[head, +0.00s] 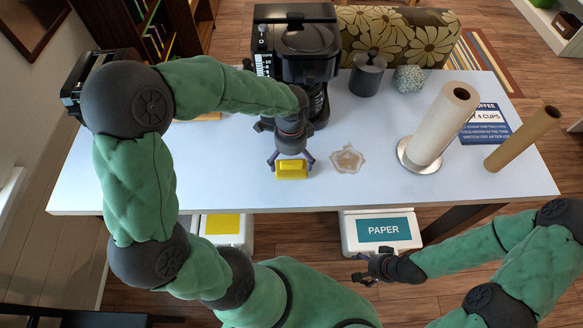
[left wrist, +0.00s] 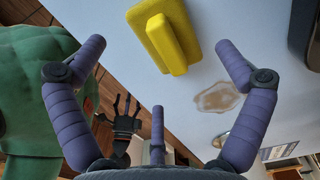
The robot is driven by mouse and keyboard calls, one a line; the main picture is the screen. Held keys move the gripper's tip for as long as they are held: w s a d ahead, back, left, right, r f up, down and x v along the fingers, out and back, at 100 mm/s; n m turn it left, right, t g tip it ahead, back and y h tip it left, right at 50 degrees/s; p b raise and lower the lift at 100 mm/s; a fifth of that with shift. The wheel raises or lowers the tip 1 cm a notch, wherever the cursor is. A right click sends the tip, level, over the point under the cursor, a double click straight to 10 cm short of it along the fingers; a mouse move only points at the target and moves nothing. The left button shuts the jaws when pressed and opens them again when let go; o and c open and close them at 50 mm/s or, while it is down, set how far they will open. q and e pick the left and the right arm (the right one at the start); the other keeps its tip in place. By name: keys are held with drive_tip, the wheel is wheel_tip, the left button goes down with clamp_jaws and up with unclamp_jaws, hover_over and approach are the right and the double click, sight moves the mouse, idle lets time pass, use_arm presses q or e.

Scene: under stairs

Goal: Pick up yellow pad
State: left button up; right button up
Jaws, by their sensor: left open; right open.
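The yellow pad (head: 291,169) lies on the white table near its front edge, with a raised ridge on top. My left gripper (head: 291,160) hangs above the pad with its fingers spread to both sides of it. In the left wrist view the yellow pad (left wrist: 168,34) shows beyond the open purple fingers, and nothing is held between them. I cannot tell whether a finger touches the pad. My right gripper (head: 365,268) is open and empty, low in front of the table near the paper bin.
A brown stain (head: 347,158) lies right of the pad. A black coffee maker (head: 305,45) stands behind my left gripper. A paper towel roll (head: 443,125), a cardboard tube (head: 522,138) and a blue coffee sign (head: 486,124) are at the right. Bins (head: 384,232) stand below the front edge.

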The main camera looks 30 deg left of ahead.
sight(292, 171)
use_arm(q)
drive_tip(key=shift+d+f+b, duration=0.15)
drive_tip(key=shift+f+b, duration=0.75)
drive_tip(key=shift+f, duration=1.8)
drive_tip(key=c, duration=0.9)
